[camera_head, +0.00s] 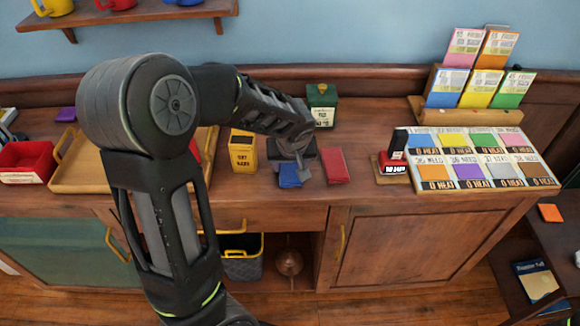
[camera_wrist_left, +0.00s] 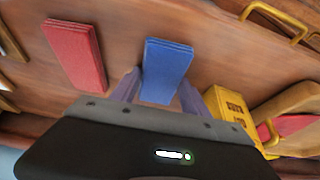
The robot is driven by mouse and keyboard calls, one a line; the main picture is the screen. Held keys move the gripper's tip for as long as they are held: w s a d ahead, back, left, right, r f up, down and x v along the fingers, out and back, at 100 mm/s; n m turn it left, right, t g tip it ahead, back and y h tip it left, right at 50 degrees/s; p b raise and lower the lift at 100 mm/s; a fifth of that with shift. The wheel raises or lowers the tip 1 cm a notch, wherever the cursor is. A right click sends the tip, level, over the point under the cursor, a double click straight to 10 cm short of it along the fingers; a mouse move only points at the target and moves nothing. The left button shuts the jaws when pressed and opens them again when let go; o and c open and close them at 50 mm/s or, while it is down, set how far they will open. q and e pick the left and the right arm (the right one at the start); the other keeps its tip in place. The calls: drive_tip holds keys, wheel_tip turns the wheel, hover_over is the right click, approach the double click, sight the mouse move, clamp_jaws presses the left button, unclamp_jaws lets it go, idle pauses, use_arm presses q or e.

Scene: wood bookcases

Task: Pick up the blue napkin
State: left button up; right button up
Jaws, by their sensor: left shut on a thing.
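The blue napkin (camera_head: 289,176) is a small folded stack near the front edge of the wooden cabinet top. It also shows in the left wrist view (camera_wrist_left: 165,70), between my two fingers. My left gripper (camera_head: 297,167) reaches down over the counter and is shut on the blue napkin, with a finger at each side of it. I cannot tell whether the napkin is clear of the counter. My right gripper is not in view.
A red napkin stack (camera_head: 335,166) lies just right of the blue one. A yellow box (camera_head: 243,156) stands to the left and a green box (camera_head: 322,105) behind. A wooden tray (camera_head: 75,178) is further left. A stamp (camera_head: 394,158) and card board (camera_head: 470,170) are right.

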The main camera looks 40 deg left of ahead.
sight(290, 169)
use_arm(q)
drive_tip(key=shift+r, duration=0.1)
wheel_tip(290, 169, up, 10)
idle(0.5)
idle(0.4)
